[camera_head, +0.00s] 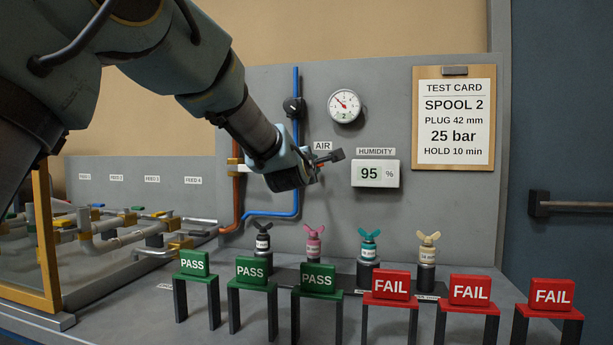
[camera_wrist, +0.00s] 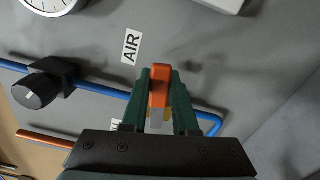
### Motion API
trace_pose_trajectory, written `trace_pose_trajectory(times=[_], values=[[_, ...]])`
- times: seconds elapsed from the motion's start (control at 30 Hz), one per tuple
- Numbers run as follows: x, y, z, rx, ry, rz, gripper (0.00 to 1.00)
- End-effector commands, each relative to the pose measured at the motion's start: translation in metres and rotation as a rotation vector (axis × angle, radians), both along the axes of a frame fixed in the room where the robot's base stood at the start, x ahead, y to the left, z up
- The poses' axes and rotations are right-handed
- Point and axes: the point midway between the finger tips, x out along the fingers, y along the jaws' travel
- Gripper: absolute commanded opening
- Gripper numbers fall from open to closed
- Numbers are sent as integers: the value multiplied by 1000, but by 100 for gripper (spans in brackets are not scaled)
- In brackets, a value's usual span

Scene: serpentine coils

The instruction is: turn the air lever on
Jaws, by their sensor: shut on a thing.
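The air lever shows in the wrist view as an orange handle (camera_wrist: 159,86) between my two fingers, below the AIR label (camera_wrist: 131,47). My gripper (camera_wrist: 160,88) is shut on this handle. In the head view my gripper (camera_head: 318,168) is at the grey back panel, just under the AIR label (camera_head: 323,146). There the lever is mostly hidden by the gripper and wrist. The blue air pipe (camera_head: 296,110) runs down the panel behind the wrist. The lever's exact angle is hard to tell.
A black regulator knob (camera_head: 293,107) and a pressure gauge (camera_head: 344,106) are above the gripper. The humidity display (camera_head: 375,173) is close on its right. Small winged plugs (camera_head: 368,245) and PASS (camera_head: 252,270) and FAIL (camera_head: 470,290) blocks stand below. A test card (camera_head: 454,120) hangs at right.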

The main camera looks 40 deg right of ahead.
Motion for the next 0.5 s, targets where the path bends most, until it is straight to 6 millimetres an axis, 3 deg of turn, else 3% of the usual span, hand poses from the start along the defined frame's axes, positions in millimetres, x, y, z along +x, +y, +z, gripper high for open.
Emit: trace_pose_trajectory(times=[0.17, 0.5], values=[[4, -9, 3, -94, 140, 3, 0], [12, -5, 21, -268, 411, 2, 0]])
